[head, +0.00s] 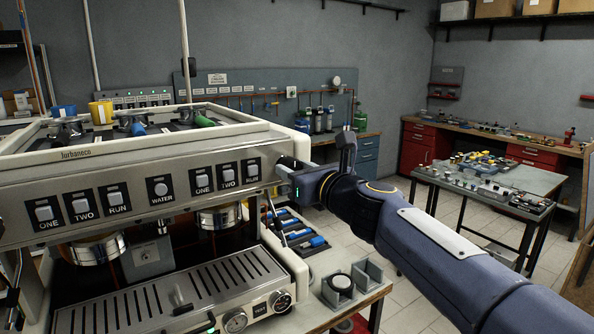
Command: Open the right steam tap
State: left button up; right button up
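The espresso machine (140,165) fills the left half of the head view, with a control panel of ONE, TWO, RUN and WATER buttons. My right arm comes in from the right, and my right gripper (282,176) is at the right end of that panel, beside the RUN button. Its fingers are small and dark, and whether they are open or shut on something is unclear. The right steam tap cannot be made out; the gripper covers that end of the panel.
A small grey holder (338,290) and blue-handled tools (298,232) lie right of the machine. A metal table (490,178) with parts stands further right. Open floor lies between.

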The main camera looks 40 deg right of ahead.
jog(key=shift+c, duration=0.7)
jog(key=shift+n, duration=0.3)
jog(key=n+b, duration=0.2)
jog(key=n, duration=0.4)
jog(key=n+b, duration=0.2)
jog(key=n, duration=0.4)
jog(key=n+b, duration=0.1)
jog(key=n, duration=0.5)
jog(key=shift+a+f+n+b, duration=0.1)
jog(key=shift+f+n+b, duration=0.15)
jog(key=shift+n+b, duration=0.15)
jog(key=shift+n, duration=0.3)
jog(key=o, duration=1)
jog(key=shift+r, duration=0.1)
